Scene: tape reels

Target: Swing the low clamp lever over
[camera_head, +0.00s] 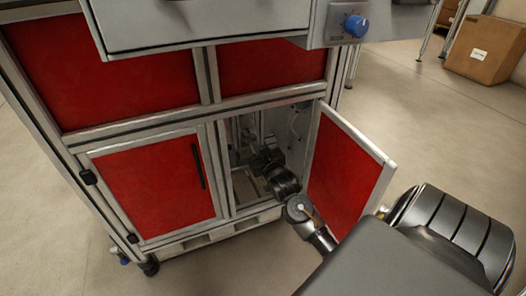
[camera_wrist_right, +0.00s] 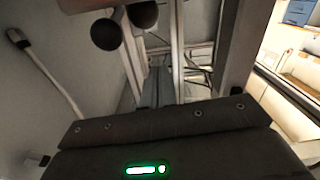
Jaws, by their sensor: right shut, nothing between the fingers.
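My right arm reaches through the open right doorway of the red-panelled cabinet (camera_head: 158,190). My right gripper (camera_head: 246,156) is inside, shut and empty. In the right wrist view, two round black knobs (camera_wrist_right: 106,34) show at the top, left of centre, one on a pale bar; they look like clamp lever ends, but I cannot tell which is the low one. They appear apart from the dark gripper body (camera_wrist_right: 170,140) at the bottom. In the head view the levers are hidden or too small to make out. My left gripper is not in view.
The open red door (camera_head: 342,178) stands to the right of my forearm. A metal post (camera_wrist_right: 238,45) rises right of the gripper in the wrist view, and a pale rod or cable (camera_wrist_right: 47,75) runs along the left wall. A cardboard box (camera_head: 484,50) stands far right.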

